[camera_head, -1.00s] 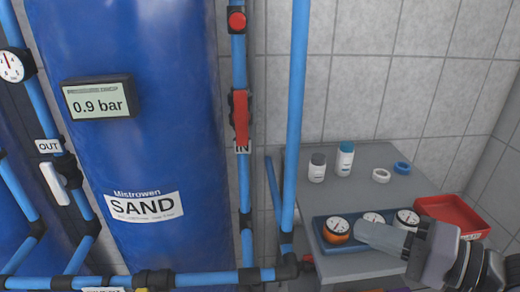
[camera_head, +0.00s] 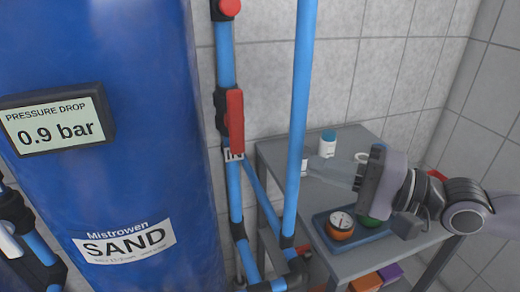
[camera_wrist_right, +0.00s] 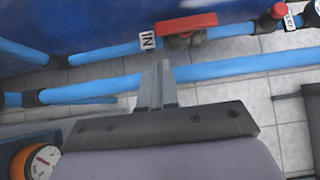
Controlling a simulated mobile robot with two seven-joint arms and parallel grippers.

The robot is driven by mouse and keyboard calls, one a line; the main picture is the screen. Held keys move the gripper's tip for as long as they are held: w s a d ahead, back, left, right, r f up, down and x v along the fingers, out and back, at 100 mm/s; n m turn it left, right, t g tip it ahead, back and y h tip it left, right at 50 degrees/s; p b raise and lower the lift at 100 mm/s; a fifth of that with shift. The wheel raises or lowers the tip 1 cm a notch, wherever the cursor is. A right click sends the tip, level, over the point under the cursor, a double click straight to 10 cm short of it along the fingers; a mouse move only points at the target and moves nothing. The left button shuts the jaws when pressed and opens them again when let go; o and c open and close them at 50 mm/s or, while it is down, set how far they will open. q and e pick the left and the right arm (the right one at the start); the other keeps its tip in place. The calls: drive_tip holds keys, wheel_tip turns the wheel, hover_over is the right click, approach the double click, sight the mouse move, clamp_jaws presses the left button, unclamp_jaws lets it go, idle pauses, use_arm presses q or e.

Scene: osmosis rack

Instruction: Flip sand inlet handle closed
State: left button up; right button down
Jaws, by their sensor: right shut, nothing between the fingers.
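The sand inlet handle (camera_head: 236,120) is red and stands upright, in line with the blue pipe beside the big blue SAND tank (camera_head: 110,150). An IN label (camera_head: 233,156) sits just below it. In the right wrist view the red handle (camera_wrist_right: 186,23) shows at the top, beyond the fingers, with the IN label (camera_wrist_right: 148,40) beside it. My right gripper (camera_head: 308,167) is shut and empty, to the right of the handle and apart from it, past the front vertical pipe. Its closed fingers also show in the right wrist view (camera_wrist_right: 157,85). My left gripper is not in view.
A blue vertical pipe (camera_head: 299,110) stands between the handle and my right gripper. A grey table (camera_head: 275,152) holds a white bottle (camera_head: 327,143) and a blue tray with gauges (camera_head: 340,226). A 0.9 bar display (camera_head: 57,120) is on the tank.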

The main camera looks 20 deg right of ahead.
sight(244, 149)
idle(0.3)
drive_tip(key=p+x, duration=0.4)
drive_tip(key=x, duration=0.6)
idle(0.5)
drive_tip(key=shift+f, duration=0.15)
idle(0.3)
drive_tip(key=shift+a, duration=0.1)
drive_tip(key=shift+a+f, duration=0.15)
drive_tip(key=shift+a, duration=0.15)
drive_tip(key=shift+s+d, duration=0.1)
